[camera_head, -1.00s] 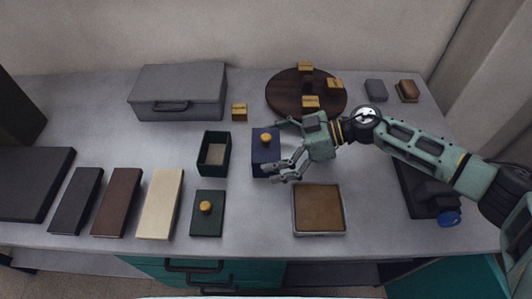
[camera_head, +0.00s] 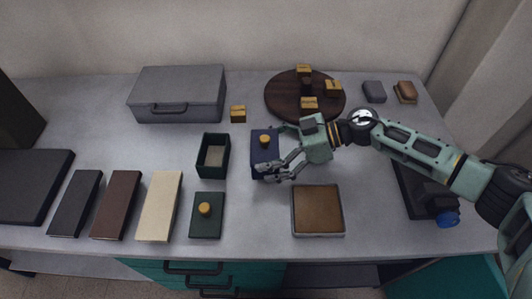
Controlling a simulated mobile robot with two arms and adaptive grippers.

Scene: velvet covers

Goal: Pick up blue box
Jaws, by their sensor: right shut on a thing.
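The blue box (camera_head: 262,151) is small and dark blue with a round yellow knob (camera_head: 265,140) on top. It stands upright on the grey table, right of an open dark green box (camera_head: 213,155). My right gripper (camera_head: 269,151) reaches in from the right and is shut on the blue box, its fingers at the box's far and near sides. The fingers hide part of the box's right and front. I cannot tell any gap between the box and the table. My left gripper is not in view.
A green lid (camera_head: 207,216) with a yellow knob lies in front of the green box. A brown-topped tray (camera_head: 318,211) sits near the front edge. A round dark board (camera_head: 281,98) with yellow blocks and a grey case (camera_head: 178,92) stand behind.

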